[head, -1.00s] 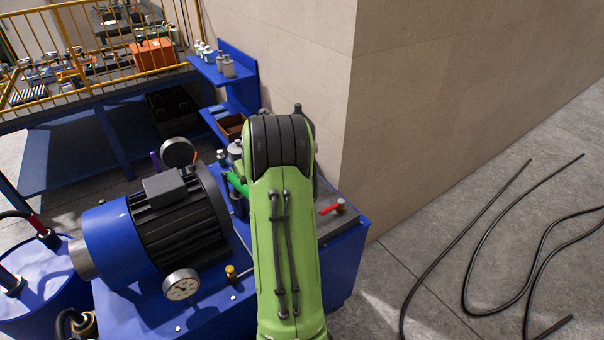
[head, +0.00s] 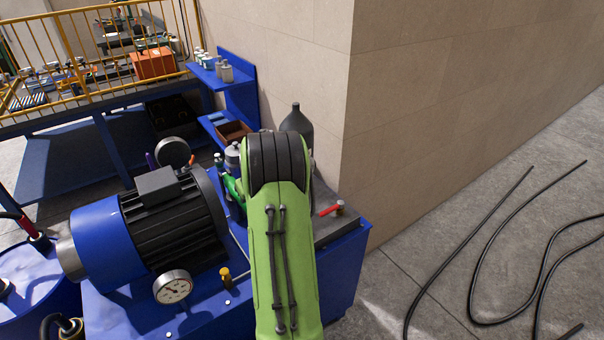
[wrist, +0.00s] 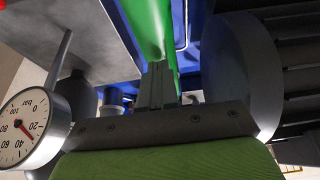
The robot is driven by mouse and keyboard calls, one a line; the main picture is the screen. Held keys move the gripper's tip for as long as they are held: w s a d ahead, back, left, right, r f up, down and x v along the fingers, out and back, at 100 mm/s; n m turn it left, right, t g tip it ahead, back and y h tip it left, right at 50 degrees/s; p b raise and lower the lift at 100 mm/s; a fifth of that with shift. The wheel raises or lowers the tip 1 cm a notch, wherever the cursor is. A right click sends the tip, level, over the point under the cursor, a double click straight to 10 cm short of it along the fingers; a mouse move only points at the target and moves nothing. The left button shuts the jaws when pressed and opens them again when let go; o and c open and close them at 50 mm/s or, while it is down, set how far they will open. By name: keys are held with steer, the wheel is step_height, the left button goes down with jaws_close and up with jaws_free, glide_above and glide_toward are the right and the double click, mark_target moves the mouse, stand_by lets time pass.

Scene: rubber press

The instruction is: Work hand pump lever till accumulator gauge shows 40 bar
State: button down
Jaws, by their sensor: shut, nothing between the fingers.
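My gripper (wrist: 157,80) is shut and empty in the wrist view, its grey fingers at the green lever (wrist: 150,25); I cannot tell whether they touch. In the head view the green lever (head: 234,190) shows just left of my arm, which hides my gripper. A round gauge marked in bar (wrist: 33,122) stands at the left of the wrist view. Its red needle points around the 20 to 40 marks; the exact reading is too small to tell. The head view shows a front gauge (head: 173,287) and a rear gauge (head: 173,153). A dark bottle (head: 297,118) stands behind my arm.
A blue motor with a black finned body (head: 170,225) fills the left of the blue unit. A red-handled valve (head: 332,209) sits right of my arm. A wall corner stands close behind. Black hoses (head: 470,270) lie on the floor at right. A blue shelf (head: 226,78) is behind.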

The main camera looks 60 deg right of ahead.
steer(key=shift+s+f+b, duration=0.1)
steer(key=shift+f+b, duration=0.35)
steer(key=shift+f, duration=0.35)
steer(key=shift+w+r+p, duration=0.2)
steer(key=shift+r+p, duration=0.25)
steer(key=shift+p, duration=0.05)
step_height(320, 180, up, 10)
steer(key=p, duration=0.8)
steer(key=shift+w+d+r, duration=0.2)
steer(key=shift+w+r, duration=0.05)
steer(key=shift+w, duration=0.1)
steer(key=shift+r, duration=0.1)
step_height(320, 180, up, 6)
steer(key=p, duration=0.4)
steer(key=shift+p, duration=0.3)
